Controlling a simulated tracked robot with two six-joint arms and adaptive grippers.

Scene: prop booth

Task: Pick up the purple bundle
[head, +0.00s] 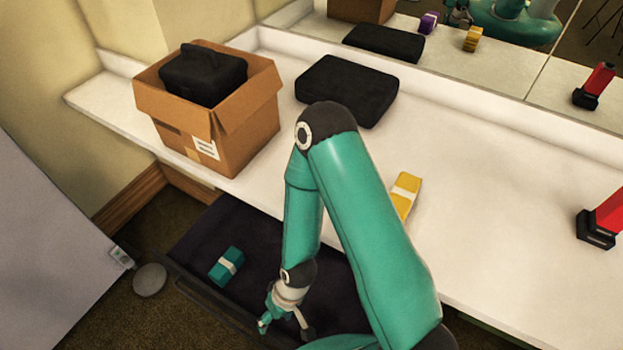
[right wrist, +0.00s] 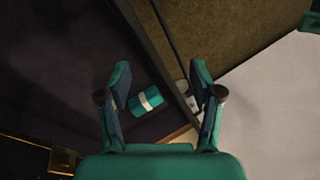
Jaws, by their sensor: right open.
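The purple bundle does not show directly in either view. Only its small reflection shows in the mirror (head: 545,75) at the top of the head view, between the reflections of the black case and the yellow bundle. The spot on the counter that this suggests is covered by my right arm. My right gripper (head: 286,329) is open and empty over the open dark drawer (head: 213,225), below the counter. In the right wrist view its spread fingers (right wrist: 160,72) point down, with a teal bundle (right wrist: 147,101) lying below between them.
The white counter (head: 490,190) holds a cardboard box (head: 243,135) with a black case in it, another black case (head: 352,92), a yellow bundle (head: 403,195) and a red-and-black object (head: 604,222). The counter's front edge overhangs the drawer. Its right half is mostly clear.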

